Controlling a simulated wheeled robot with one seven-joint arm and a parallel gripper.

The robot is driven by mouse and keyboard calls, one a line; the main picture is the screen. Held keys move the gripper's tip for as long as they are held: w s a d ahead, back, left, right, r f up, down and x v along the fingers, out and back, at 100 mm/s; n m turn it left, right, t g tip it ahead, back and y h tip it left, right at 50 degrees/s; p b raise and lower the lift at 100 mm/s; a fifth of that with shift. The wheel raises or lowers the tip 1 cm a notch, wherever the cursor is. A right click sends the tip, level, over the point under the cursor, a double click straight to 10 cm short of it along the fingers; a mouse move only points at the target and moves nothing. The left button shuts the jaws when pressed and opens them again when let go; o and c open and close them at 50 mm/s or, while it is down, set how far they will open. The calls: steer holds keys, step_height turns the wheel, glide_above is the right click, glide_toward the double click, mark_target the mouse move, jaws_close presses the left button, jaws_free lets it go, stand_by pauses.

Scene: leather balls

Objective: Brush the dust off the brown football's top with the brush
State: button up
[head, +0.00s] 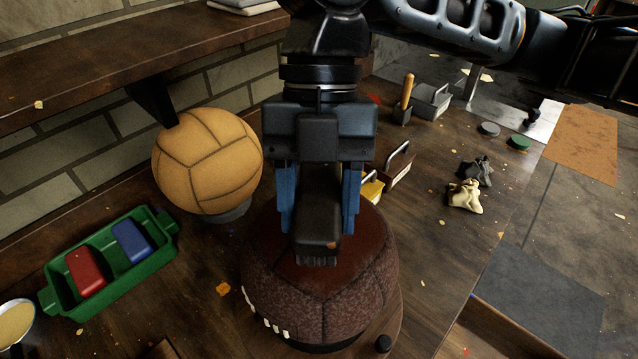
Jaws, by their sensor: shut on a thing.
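The brown football (325,300) sits on a low stand on the bench, below my gripper. Its upper panel is smooth and dark red-brown, while its sides look speckled and greyish. White laces show at its lower left. My gripper (319,218) points down over the ball, with its blue fingers on both sides of a dark brush (318,205). The gripper is shut on the brush. The brush's bristle end is at the ball's top and seems to touch it, though the exact contact is hard to tell. The arm hides the ball's far side.
A tan ball (207,160) stands close at left. A green tray (110,265) holds a red block and a blue block. Small bins (372,188), crumpled cloths (466,193) and a grey caddy (430,102) lie to the right. A shelf (130,65) overhangs the back left.

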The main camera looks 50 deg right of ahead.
mark_target(320, 173)
steer(key=shift+w+d, duration=1.5)
steer(key=shift+d, duration=0.3)
steer(key=shift+s+a+r, duration=0.1)
steer(key=shift+s+a, duration=1.5)
steer(key=shift+a, duration=0.3)
steer(key=shift+w+d, duration=0.8)
steer(key=shift+d, duration=0.15)
steer(key=shift+r, duration=3.45)
steer(key=shift+f, duration=0.1)
